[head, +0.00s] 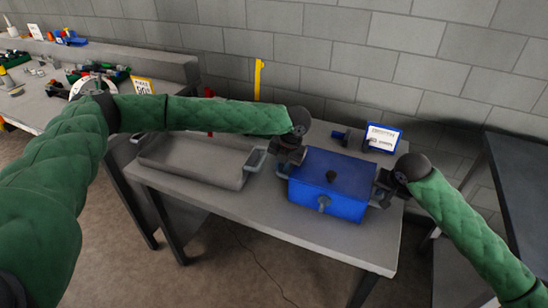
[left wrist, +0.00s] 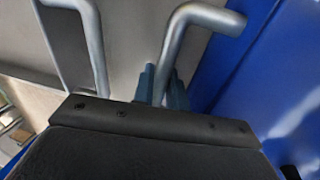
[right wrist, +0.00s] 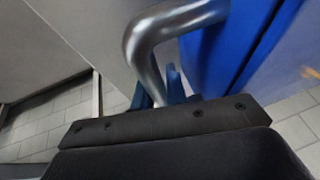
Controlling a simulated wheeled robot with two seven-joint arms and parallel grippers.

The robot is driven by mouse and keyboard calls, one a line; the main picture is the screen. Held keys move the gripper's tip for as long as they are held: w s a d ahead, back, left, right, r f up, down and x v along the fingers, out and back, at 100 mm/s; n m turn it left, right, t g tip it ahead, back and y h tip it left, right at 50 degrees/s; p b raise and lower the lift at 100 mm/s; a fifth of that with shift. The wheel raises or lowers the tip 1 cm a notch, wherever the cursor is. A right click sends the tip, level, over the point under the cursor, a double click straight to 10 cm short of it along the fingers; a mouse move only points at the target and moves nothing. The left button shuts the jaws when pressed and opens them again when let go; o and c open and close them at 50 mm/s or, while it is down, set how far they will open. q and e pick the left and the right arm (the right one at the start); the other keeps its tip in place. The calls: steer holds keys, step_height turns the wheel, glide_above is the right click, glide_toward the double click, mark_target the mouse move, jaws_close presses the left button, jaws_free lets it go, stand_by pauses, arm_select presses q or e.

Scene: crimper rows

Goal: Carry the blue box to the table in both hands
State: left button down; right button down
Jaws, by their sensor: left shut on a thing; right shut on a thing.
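My right gripper (head: 380,192) is at the right side, shut on the other metal handle (right wrist: 165,25). The fingertips are partly hidden behind the handles in both wrist views.
A grey tray (head: 190,160) with handles lies left of the box, close to my left gripper. A blue-framed sign (head: 382,138) and a dark object stand behind the box. A cluttered bench (head: 40,100) is at far left, a dark table (head: 520,170) at right.

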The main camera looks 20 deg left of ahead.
arm_select(q)
steer(key=c, duration=1.4)
jaws_free()
arm_select(e)
steer(key=c, duration=1.4)
jaws_free()
arm_select(q)
step_height(320, 180, up, 12)
steer(key=d, duration=0.2)
steer(key=shift+s+d+f, duration=0.15)
arm_select(e)
steer(key=v, duration=1.2)
